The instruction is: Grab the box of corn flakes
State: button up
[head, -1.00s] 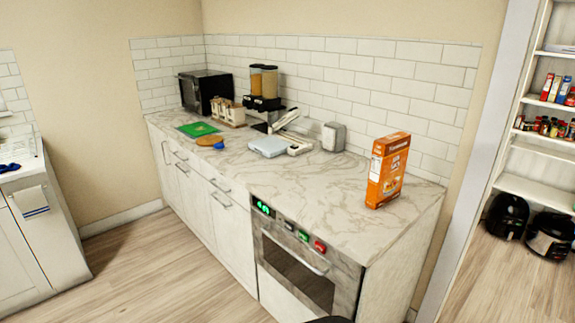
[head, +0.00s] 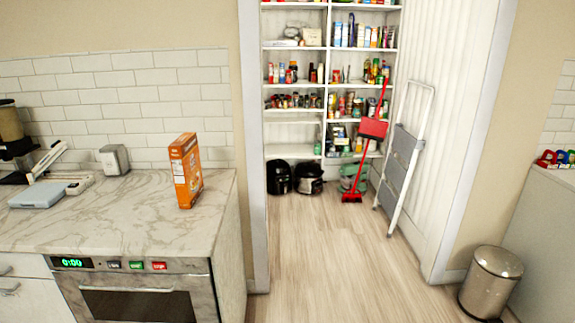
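An orange cereal-type box (head: 187,172) stands upright on the marble counter (head: 120,215), near its right end. Its print is too small to read, so I cannot tell whether it is corn flakes. Small boxes and jars fill the pantry shelves (head: 292,49) beyond the doorway, and I cannot make out their labels. My gripper is not in view.
An oven (head: 140,303) is built into the counter front. Right of the counter, an open doorway leads over clear wooden floor (head: 335,255) to the pantry. A folding ladder (head: 404,150), a red broom (head: 371,130) and a metal bin (head: 490,283) stand on the right.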

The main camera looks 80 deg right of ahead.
aim_at(184, 156)
jog(key=z, duration=0.95)
jog(key=i, duration=1)
